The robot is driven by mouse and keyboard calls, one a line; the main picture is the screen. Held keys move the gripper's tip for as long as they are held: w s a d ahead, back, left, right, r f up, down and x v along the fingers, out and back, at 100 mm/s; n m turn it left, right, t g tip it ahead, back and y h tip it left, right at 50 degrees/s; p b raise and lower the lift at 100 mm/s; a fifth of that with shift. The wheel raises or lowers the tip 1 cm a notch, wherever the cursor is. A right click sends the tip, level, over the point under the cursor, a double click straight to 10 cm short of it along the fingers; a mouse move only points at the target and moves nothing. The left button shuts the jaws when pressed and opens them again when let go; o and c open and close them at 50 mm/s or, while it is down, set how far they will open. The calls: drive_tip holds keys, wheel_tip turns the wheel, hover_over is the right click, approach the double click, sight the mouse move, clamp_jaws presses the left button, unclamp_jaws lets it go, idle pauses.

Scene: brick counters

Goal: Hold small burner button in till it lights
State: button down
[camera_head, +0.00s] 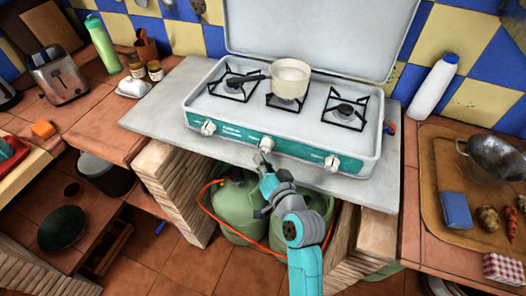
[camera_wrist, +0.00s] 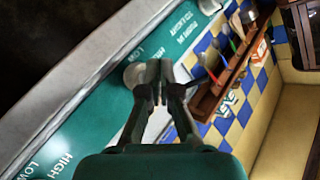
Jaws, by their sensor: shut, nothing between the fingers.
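The camping stove (camera_head: 300,152) has a green front panel with a left knob (camera_head: 208,127), a middle knob (camera_head: 266,144) and a right knob (camera_head: 331,162). My gripper (camera_head: 262,160) is shut and empty, just in front of and slightly below the middle knob. In the wrist view the shut fingertips (camera_wrist: 153,72) overlap the edge of a pale round knob (camera_wrist: 133,75); I cannot tell whether they touch it. No flame shows at the left burner (camera_head: 233,84) or right burner (camera_head: 344,110). The middle burner (camera_head: 283,104) is mostly hidden under a pot.
The pale pot (camera_head: 291,76) has its dark handle pointing left. Green gas cylinders (camera_head: 238,208) with an orange hose stand below the slab (camera_head: 160,112). A white bottle (camera_head: 434,88) and a wooden board (camera_head: 438,190) are on the right counter. A toaster (camera_head: 60,75) stands left.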

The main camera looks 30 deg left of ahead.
drive_tip(key=shift+w, duration=0.4)
idle(0.5)
drive_tip(key=shift+s, duration=0.2)
idle(1.6)
drive_tip(key=shift+s+d, duration=0.15)
drive_tip(key=shift+s, duration=0.5)
drive_tip(key=shift+s, duration=0.1)
drive_tip(key=shift+s+d, duration=0.2)
drive_tip(key=shift+s, duration=0.6)
drive_tip(key=shift+s+d, duration=0.15)
drive_tip(key=shift+s, duration=0.6)
drive_tip(key=shift+s+d, duration=0.2)
drive_tip(key=shift+s, duration=0.6)
